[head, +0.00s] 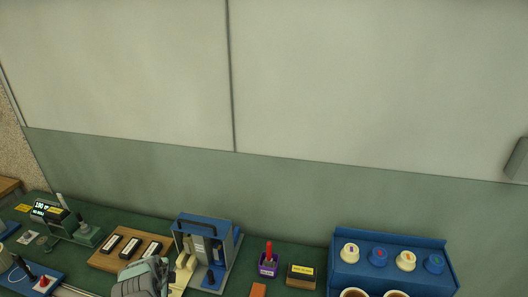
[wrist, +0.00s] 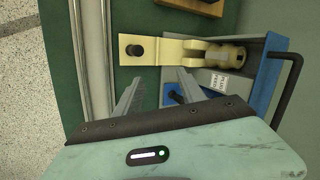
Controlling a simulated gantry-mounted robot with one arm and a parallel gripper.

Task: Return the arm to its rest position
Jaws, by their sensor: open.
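My gripper (wrist: 160,80) shows in the wrist view with its two grey fingers apart and nothing between them. Its fingertips point toward a cream lever-like part (wrist: 148,48) with a black knob, which belongs to or stands against a blue and grey device. Whether the fingers touch anything there I cannot tell. In the head view, a grey-green part of my arm (head: 140,279) shows at the bottom edge, just left of the blue and grey device (head: 205,245). The fingertips are hidden in that view.
The green bench (head: 110,215) runs along a wall. A wooden board with black labelled blocks (head: 103,262) lies left of the device. A purple holder (head: 268,265), a labelled box (head: 301,276) and a blue rack with several capped items (head: 395,245) stand right. A metal rail (wrist: 95,50) runs nearby.

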